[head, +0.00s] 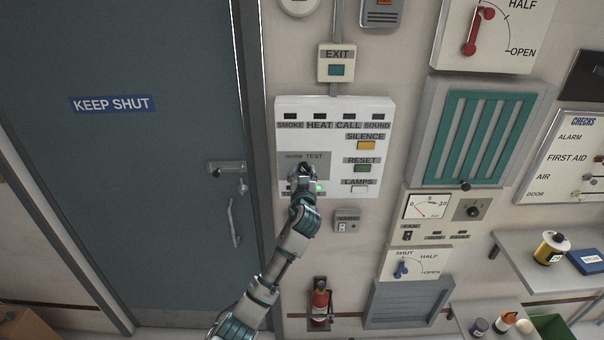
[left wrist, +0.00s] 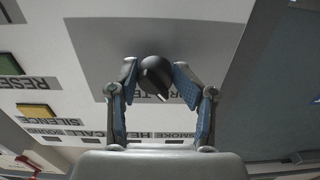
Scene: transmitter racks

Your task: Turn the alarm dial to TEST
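The alarm dial (left wrist: 155,75) is a dark round knob on a grey plate (head: 322,168) of the white alarm panel, under the words NORM and TEST. In the left wrist view the panel is upside down, and the dial's pointer edge faces lower right, toward the NORM side; the fingers partly hide the lettering. My left gripper (head: 303,174) is at the dial. Its two blue-padded fingers (left wrist: 155,82) are on either side of the knob and appear to press against it. My right gripper is not in view.
On the same panel are the SILENCE (head: 366,145), RESET (head: 362,168) and LAMPS (head: 359,188) buttons, with a lit green light (head: 319,188) near my gripper. A small keyed switch box (head: 347,226) is below. A door (head: 130,150) stands left; shelves (head: 540,262) stick out at right.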

